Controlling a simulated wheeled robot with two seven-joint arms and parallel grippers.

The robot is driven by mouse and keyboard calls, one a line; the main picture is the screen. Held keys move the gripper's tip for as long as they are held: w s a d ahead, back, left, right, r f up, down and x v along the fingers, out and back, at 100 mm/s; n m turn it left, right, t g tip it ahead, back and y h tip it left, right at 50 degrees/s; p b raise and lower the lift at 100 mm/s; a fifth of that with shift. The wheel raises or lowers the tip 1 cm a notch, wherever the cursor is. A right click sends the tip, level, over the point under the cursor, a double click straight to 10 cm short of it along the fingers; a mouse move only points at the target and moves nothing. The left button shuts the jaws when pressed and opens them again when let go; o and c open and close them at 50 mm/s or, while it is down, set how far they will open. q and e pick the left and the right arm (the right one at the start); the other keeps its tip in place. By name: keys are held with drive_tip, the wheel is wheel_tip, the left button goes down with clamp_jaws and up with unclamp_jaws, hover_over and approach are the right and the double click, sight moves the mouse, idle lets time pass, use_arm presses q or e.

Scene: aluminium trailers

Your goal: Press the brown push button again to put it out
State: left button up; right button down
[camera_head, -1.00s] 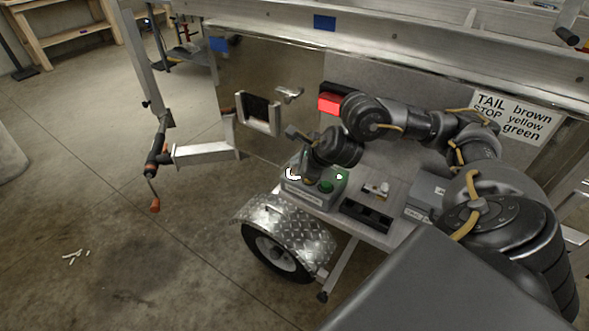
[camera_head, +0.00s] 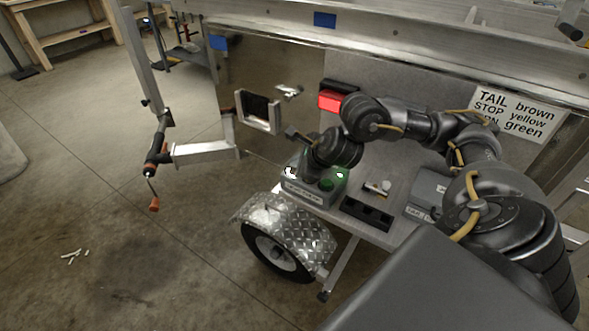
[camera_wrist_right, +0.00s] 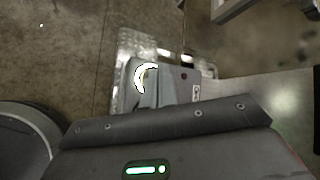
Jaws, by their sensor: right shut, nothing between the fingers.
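The grey button box (camera_head: 303,194) stands on the trailer's side shelf, above the wheel. A green button (camera_head: 327,185) shows on its top. A bright white crescent (camera_head: 290,172) glows at the box's left end; it also shows in the right wrist view (camera_wrist_right: 141,80). I cannot make out the brown push button; my right gripper and wrist cover part of the box top. My right gripper (camera_head: 308,174) is shut and empty, pointing down close over the box, beside the crescent. I cannot tell whether it touches a button. My left gripper is not in view.
A lit red lamp (camera_head: 330,101) is on the trailer's side panel. A black tray (camera_head: 366,214) and a grey box (camera_head: 428,191) stand right of the button box. A sign (camera_head: 516,114) lists brown, yellow and green. A diamond-plate fender (camera_head: 285,222) lies below.

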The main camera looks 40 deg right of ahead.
drive_tip(key=shift+f, duration=0.25)
idle(0.6)
drive_tip(key=shift+r+p, duration=0.4)
drive_tip(key=shift+r, duration=0.35)
wheel_tip(320, 180, up, 6)
drive_tip(key=p, duration=0.5)
idle(0.4)
